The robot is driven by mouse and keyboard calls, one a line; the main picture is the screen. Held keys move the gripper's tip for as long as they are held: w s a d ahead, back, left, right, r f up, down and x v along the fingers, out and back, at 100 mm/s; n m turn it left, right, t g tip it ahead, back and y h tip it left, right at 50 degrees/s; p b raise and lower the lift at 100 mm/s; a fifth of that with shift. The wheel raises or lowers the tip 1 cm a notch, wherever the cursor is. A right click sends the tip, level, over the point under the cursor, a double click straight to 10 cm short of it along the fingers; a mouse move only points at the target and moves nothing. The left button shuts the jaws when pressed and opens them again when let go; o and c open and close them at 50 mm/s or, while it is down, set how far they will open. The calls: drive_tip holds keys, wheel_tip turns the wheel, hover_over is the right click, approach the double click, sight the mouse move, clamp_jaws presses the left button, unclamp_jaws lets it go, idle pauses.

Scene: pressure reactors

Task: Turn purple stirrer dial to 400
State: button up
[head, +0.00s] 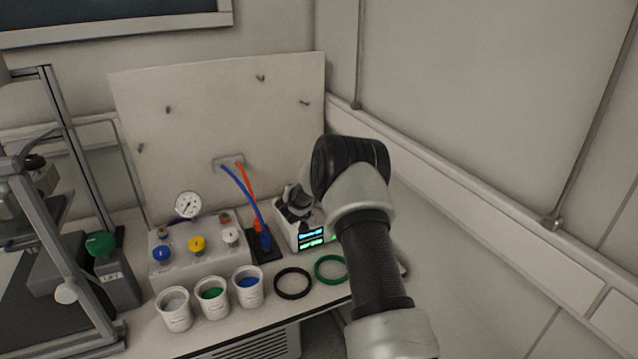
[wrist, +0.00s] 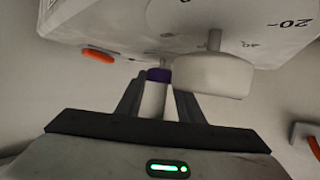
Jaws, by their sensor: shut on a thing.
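The white stirrer unit (head: 287,230) stands on the bench right of centre in the head view, with lit displays (head: 311,238) on its front. My arm hides its right side and the dial there. In the wrist view the stirrer housing (wrist: 110,22) fills the top. The purple stirrer dial (wrist: 158,75) shows as a purple band on a small white knob. My gripper (wrist: 157,100) is shut on this dial, with one dark finger on each side. A larger white knob (wrist: 213,74) sits just right of it. The dial's setting cannot be read.
An orange part (wrist: 98,56) sits on the housing left of the dial. In the head view, cups (head: 212,298), a black ring (head: 292,284) and a green ring (head: 330,269) lie along the bench front. A grey valve block (head: 185,262) stands left; the wall is close on the right.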

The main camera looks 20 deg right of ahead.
drive_tip(key=shift+w+a+r+m+g+h+p, duration=0.1)
drive_tip(key=shift+w+a+m+g+h+p, duration=0.05)
drive_tip(key=shift+m+g+h+p, duration=0.25)
drive_tip(key=shift+w+a+r+m+g+h+p, duration=0.15)
drive_tip(key=shift+m+g+h+p, duration=0.15)
drive_tip(key=shift+m+g+h, duration=0.15)
drive_tip(key=shift+f+m+g+h+b, duration=0.5)
drive_tip(key=shift+m+g+h, duration=0.15)
drive_tip(key=shift+m+g, duration=0.3)
drive_tip(key=m+g+b, duration=0.1)
drive_tip(key=m+b, duration=0.1)
drive_tip(key=b, duration=0.1)
drive_tip(key=shift+w+g+h+b, duration=0.1)
drive_tip(key=shift+g+h+b, duration=0.3)
drive_tip(key=shift+b, duration=0.4)
drive_tip(key=shift+r+m+g+h+b, duration=0.3)
drive_tip(key=shift+m+g+b, duration=0.4)
drive_tip(key=shift+b, duration=0.5)
drive_tip(key=o, duration=1.1)
